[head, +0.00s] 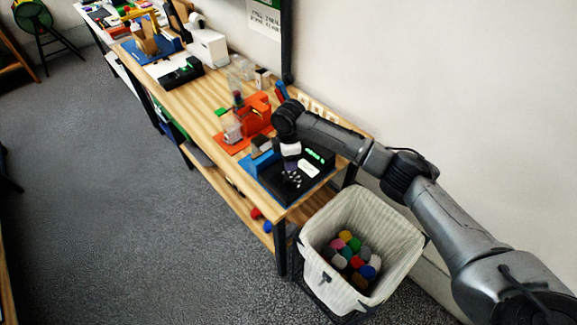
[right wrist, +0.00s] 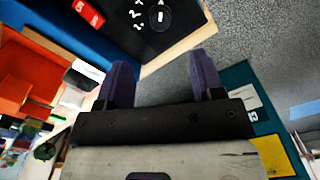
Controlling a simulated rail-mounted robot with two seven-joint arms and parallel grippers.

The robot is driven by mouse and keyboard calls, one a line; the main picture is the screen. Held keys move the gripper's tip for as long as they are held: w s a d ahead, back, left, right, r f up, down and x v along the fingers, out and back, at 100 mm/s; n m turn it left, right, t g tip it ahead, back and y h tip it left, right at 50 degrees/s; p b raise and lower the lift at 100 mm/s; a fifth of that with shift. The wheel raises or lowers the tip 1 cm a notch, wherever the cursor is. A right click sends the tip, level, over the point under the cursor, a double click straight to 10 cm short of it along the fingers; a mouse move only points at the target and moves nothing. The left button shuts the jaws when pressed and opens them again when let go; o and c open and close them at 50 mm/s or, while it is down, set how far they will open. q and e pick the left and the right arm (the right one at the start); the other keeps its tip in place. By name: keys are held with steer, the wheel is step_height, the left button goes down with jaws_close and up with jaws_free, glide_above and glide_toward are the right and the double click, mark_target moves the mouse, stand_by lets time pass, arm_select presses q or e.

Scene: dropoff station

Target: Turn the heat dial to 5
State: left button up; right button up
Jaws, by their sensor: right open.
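The black unit (head: 322,159) with green lit displays and a white label sits on a blue base near the bench's front end. In the right wrist view, the round black heat dial (right wrist: 160,16) with a short white mark is at the top edge, partly cut off. White numerals lie left of it, some hard to read. My right gripper (right wrist: 162,75) is open and empty, its two dark fingers pointing toward the dial, apart from it. In the head view, my right wrist hangs over the unit and partly hides it. My left gripper is not in view.
An orange station (head: 256,118) stands just behind the unit on the wooden bench. A white-lined bin (head: 399,232) with several coloured items stands on the floor by the bench end. Other equipment, including a white machine (head: 208,46), stands farther along.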

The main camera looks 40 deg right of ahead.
steer(key=shift+r, duration=1.8)
